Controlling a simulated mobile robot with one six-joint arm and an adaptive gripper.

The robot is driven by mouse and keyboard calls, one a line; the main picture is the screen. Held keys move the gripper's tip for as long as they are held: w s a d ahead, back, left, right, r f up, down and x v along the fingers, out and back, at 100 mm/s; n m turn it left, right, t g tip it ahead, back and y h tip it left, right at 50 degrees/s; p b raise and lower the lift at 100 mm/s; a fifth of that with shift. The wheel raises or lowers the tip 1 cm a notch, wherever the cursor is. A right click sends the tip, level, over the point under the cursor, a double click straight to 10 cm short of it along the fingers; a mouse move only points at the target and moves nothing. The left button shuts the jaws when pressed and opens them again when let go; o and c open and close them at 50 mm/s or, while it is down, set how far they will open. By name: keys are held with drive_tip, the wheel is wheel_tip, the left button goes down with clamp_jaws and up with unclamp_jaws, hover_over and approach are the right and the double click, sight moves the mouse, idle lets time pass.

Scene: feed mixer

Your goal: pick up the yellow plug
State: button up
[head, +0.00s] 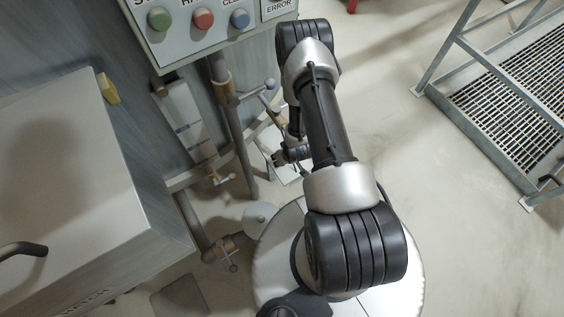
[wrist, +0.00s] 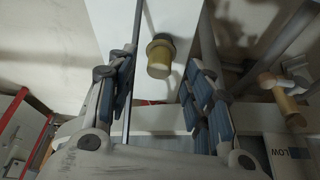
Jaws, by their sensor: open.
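The yellow plug (wrist: 160,56) shows in the wrist view as a short, dull yellow cylinder with a darker collar, standing out from a pale panel. My gripper (wrist: 160,88) is open, with one blue-padded finger to the left of the plug and one to the right. Nothing is held between the fingers. I cannot tell how far the plug lies beyond the fingertips. In the head view my gripper is small and partly hidden beside my arm, and I cannot make out this plug there.
A button panel (head: 205,30) with green, red and blue buttons hangs at the top. Pipes with valves (head: 232,125) run left of my arm. A grey cabinet (head: 70,160) stands at left, a yellow block (head: 108,88) behind it. Metal grating steps (head: 510,90) stand right; floor between is clear.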

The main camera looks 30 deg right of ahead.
drive_tip(key=b+x, duration=0.2)
drive_tip(key=x, duration=0.3)
drive_tip(key=shift+w+f, duration=0.15)
drive_tip(key=shift+f, duration=0.05)
drive_tip(key=shift+c, duration=0.3)
drive_tip(key=c, duration=1)
drive_tip(key=shift+o, duration=0.2)
drive_tip(key=shift+r, duration=0.1)
